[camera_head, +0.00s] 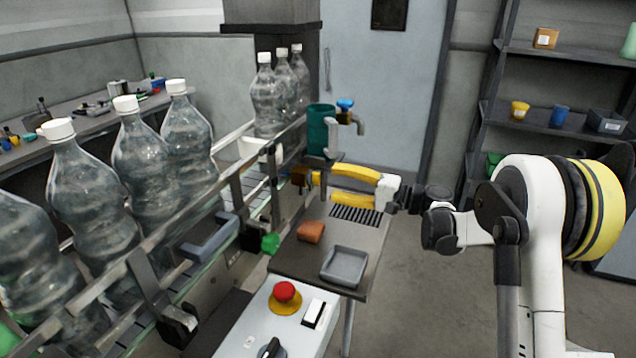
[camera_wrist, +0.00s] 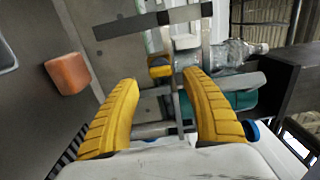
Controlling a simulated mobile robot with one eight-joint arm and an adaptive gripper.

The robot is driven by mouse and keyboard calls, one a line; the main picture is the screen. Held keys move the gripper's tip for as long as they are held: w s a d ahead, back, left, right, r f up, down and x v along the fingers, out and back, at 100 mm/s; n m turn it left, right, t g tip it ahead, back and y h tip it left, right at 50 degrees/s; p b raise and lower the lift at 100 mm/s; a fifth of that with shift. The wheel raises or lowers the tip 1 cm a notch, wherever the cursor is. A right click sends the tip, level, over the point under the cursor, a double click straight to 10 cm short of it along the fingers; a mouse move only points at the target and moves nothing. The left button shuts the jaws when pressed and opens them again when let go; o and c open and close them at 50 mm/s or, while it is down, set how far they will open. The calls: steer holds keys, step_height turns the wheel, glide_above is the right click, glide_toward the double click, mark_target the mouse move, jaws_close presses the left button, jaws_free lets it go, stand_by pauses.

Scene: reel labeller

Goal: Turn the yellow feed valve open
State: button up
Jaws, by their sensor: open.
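The yellow feed valve (camera_wrist: 160,67) shows as a small yellow-orange block on the machine's side, just ahead of my fingertips in the wrist view. In the head view, a small part of it (camera_head: 298,177) shows at the conveyor's side, next to the tip of my upper finger. My gripper (camera_head: 322,184) reaches in from the right with its yellow fingers spread. In the wrist view my gripper (camera_wrist: 161,80) is open, with nothing held between its fingers. The valve lies near the line between the fingertips; whether either finger touches it I cannot tell.
A green tank (camera_head: 318,130) with a blue-handled tap (camera_head: 345,104) stands just behind my gripper. Bottles (camera_head: 150,150) line the railed conveyor on the left. Below are an orange-brown block (camera_head: 310,232), a grey tray (camera_head: 345,266) and a red stop button (camera_head: 285,291).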

mark_target(316, 179)
steer(key=b+x, duration=0.1)
steer(key=x, duration=0.4)
steer(key=shift+w+a, duration=0.1)
steer(key=shift+a, duration=0.2)
steer(key=c, duration=1.2)
